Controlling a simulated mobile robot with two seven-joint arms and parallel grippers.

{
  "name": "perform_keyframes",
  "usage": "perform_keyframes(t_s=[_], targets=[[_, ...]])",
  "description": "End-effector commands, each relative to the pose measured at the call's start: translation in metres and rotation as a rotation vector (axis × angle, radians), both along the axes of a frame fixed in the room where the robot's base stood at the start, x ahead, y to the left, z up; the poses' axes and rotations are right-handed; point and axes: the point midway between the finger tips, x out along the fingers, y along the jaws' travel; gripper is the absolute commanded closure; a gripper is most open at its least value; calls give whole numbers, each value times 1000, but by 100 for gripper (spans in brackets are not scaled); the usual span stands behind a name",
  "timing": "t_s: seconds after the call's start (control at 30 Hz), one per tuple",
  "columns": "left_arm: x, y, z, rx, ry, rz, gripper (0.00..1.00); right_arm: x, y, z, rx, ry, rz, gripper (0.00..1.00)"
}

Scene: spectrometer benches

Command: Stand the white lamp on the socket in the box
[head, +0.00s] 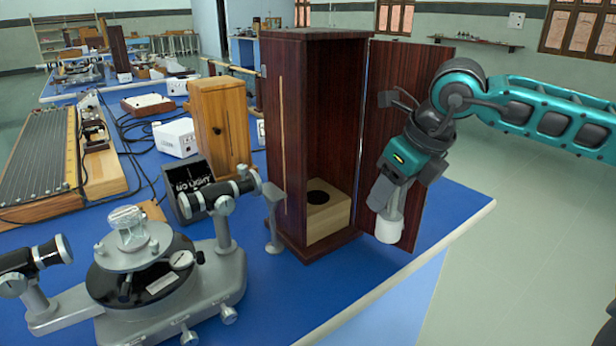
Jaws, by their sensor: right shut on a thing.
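The dark red wooden box (287,150) stands tall and upright on the blue table with its front open. Inside at the bottom is a pale wooden block, the socket (328,221), with a round black hole in its top. My right gripper (384,203) points down in front of the open door, to the right of the socket. It is shut on the white lamp (389,229), a white cylinder hanging below it, apart from the socket. The fingertips are partly hidden by the gripper body. My left gripper is not in view.
The box's door (425,170) stands open to the right, behind my right gripper. A spectrometer (160,270) fills the table's front left. A lighter wooden box (221,122) stands to the left. The blue table's edge (440,240) runs just right of the door.

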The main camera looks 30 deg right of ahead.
Motion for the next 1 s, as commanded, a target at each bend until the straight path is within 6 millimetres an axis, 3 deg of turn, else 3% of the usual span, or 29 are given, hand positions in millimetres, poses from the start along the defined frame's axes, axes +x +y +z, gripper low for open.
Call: perform_keyframes(t_s=[0.37, 0.8, 1.0], targets=[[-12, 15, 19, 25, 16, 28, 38, 29, 9, 8, 6, -4, 8, 92], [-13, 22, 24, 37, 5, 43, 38, 115, 22, 3, 5, -1, 5, 92], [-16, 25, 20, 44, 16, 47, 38, 137, 24, 1, 1, -1, 4, 92]])
